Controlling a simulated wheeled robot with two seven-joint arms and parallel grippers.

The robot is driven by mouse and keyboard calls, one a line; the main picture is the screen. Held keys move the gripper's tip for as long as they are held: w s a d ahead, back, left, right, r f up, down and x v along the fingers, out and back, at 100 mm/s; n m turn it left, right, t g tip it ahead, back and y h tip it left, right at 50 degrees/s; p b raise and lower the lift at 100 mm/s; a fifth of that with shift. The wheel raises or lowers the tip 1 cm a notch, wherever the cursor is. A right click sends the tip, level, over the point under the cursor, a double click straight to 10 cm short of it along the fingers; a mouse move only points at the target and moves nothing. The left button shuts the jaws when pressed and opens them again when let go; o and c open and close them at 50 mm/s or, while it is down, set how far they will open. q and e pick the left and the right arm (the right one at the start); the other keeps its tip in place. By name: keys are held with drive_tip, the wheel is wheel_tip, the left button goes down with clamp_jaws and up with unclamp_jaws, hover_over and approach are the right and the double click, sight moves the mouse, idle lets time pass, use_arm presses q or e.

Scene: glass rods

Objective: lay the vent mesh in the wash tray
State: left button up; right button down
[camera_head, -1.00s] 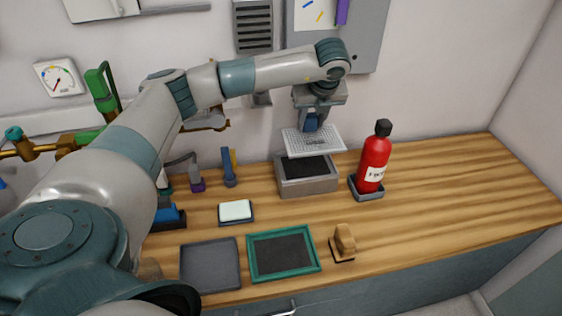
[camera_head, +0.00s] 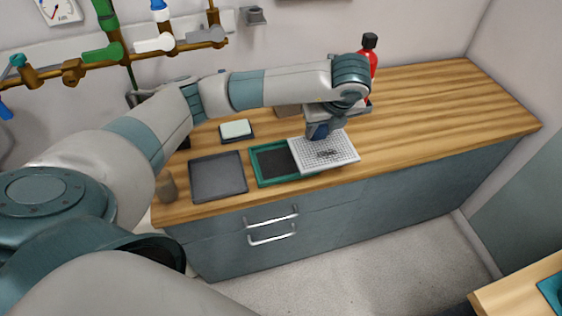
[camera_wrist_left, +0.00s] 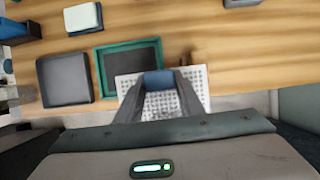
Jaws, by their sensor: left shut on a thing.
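The vent mesh (camera_head: 340,150) is a pale perforated plate with a dark patch and a blue grip. My left gripper (camera_head: 322,128) is shut on that grip and holds the mesh about level above the counter's front. In the left wrist view the blue grip (camera_wrist_left: 158,79) sits between the fingers. A green-rimmed tray with a dark floor (camera_head: 258,172) lies just left of the mesh, whose left part covers its right side in the head view. A plain dark grey tray (camera_head: 217,177) lies further left. Which one is the wash tray is not marked. My right gripper is not shown.
A red extinguisher (camera_head: 367,60) stands behind my left wrist. A pale sponge on a dark dish (camera_head: 236,129) lies behind the trays. A wooden-handled object (camera_wrist_left: 197,58) is partly hidden behind the mesh. The counter's right side (camera_head: 450,105) is clear.

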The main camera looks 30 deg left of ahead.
use_arm(q)
drive_tip(key=shift+w, duration=0.1)
drive_tip(key=shift+a, duration=0.15)
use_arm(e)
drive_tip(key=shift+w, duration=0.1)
